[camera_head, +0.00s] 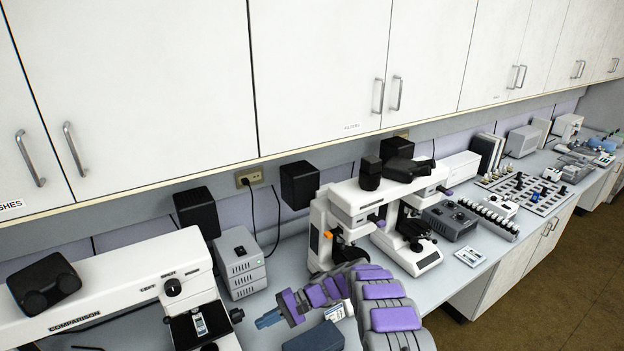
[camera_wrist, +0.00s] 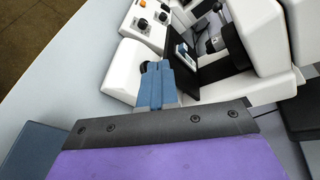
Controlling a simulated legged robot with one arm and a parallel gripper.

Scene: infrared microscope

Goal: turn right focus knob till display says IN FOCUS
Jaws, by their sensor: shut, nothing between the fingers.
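My gripper (camera_head: 262,321) has blue fingers and points left toward the white comparison microscope (camera_head: 110,288). The fingers are shut and empty. A dark round focus knob (camera_head: 236,315) sticks out from the microscope's right side, just beyond the fingertips. In the wrist view, the shut fingers (camera_wrist: 154,72) cover part of a black knob (camera_wrist: 146,67); I cannot tell whether they touch it. A small light panel (camera_head: 199,324) sits on the dark stage and also shows in the wrist view (camera_wrist: 182,52). Its writing is too small to read, and I see no legible focus message.
A grey box (camera_head: 240,262) stands behind my gripper. A second white microscope (camera_head: 350,205) stands behind my arm. A dark blue-grey block (camera_head: 315,338) lies beside my gripper. In the wrist view, a white unit with knobs and an orange button (camera_wrist: 142,3) stands beyond the fingers.

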